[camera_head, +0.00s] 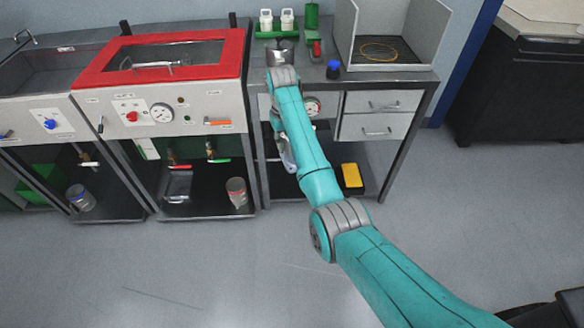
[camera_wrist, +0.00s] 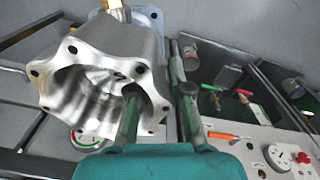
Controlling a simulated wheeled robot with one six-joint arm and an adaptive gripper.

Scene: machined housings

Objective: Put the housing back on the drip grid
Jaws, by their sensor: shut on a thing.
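The housing (camera_wrist: 115,48) is a bright silver machined part with a wide bore and a flange with several bolt holes. It fills the upper left of the wrist view and is tilted, its open end facing the camera. My gripper (camera_wrist: 155,78) is shut on its wall, one finger inside the bore and the other outside. In the head view the arm reaches to the bench front, and its forearm mostly covers the gripper and housing. I cannot make out the drip grid for sure in either view.
The red-framed washer cabinet (camera_head: 160,57) stands left of the bench. The bench carries a grey pot (camera_head: 281,52), a blue-capped bottle (camera_head: 333,70) and an open-fronted box with a yellow ring (camera_head: 378,51). A yellow block (camera_head: 352,175) lies on the lower shelf. The floor in front is clear.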

